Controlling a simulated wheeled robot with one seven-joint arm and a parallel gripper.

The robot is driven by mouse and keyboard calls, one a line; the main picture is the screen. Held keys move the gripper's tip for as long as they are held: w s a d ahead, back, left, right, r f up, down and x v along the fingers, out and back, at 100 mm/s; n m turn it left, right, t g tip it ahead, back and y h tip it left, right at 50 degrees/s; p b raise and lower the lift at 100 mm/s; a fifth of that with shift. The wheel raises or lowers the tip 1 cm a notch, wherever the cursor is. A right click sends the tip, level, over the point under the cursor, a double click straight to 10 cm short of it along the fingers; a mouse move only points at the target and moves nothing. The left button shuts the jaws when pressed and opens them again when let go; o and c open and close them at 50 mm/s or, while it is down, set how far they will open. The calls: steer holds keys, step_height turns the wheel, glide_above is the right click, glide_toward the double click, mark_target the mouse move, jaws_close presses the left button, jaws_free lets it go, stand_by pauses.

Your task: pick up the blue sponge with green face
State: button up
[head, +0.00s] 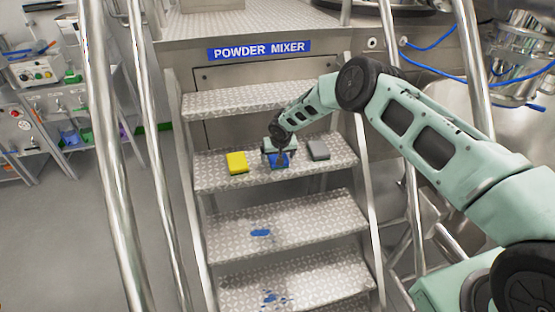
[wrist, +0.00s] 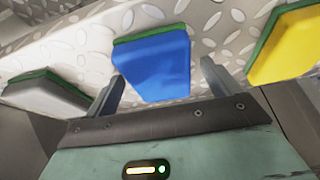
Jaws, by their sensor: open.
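The blue sponge (wrist: 152,68) with a green face lies on a step of the metal stairs, with its blue side toward the wrist camera and a green edge along its far side. In the head view the blue sponge (head: 280,161) is partly hidden by my gripper (head: 277,152), which is just above it. In the wrist view my gripper (wrist: 160,88) is open, one finger on each side of the sponge's near end. I cannot tell whether the fingers touch it.
A yellow sponge (head: 237,163) lies left of the blue one on the same step (head: 215,182), and a grey sponge (head: 319,150) lies right. Metal handrails (head: 113,170) flank the stairs. Blue smears (head: 261,233) mark the step below. A riser stands behind the sponges.

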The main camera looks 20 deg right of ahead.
stand_by(0.4)
steer(key=c, duration=1)
steer(key=shift+c, duration=0.2)
